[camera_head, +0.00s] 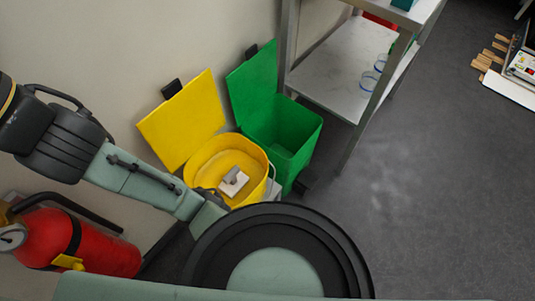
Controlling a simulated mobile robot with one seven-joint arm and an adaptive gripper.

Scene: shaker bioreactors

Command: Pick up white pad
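A white pad (237,187) shows inside the open yellow bin (190,163), near the middle of its opening. It looks tilted, and a small grey part lies against its upper side; I cannot tell whether that belongs to the pad or to my gripper. My arm reaches in from the left and ends at the bin's near left rim. Dark parts of what appears to be my gripper (212,195) show at that rim, close to the pad's left side. The fingertips are not clear, so I cannot tell whether they are open or touch the pad.
A green bin (290,138) with its lid raised stands right of the yellow bin. A metal shelf (335,75) with glassware stands behind it. A red fire extinguisher (95,243) is at the lower left. The floor (430,190) on the right is clear.

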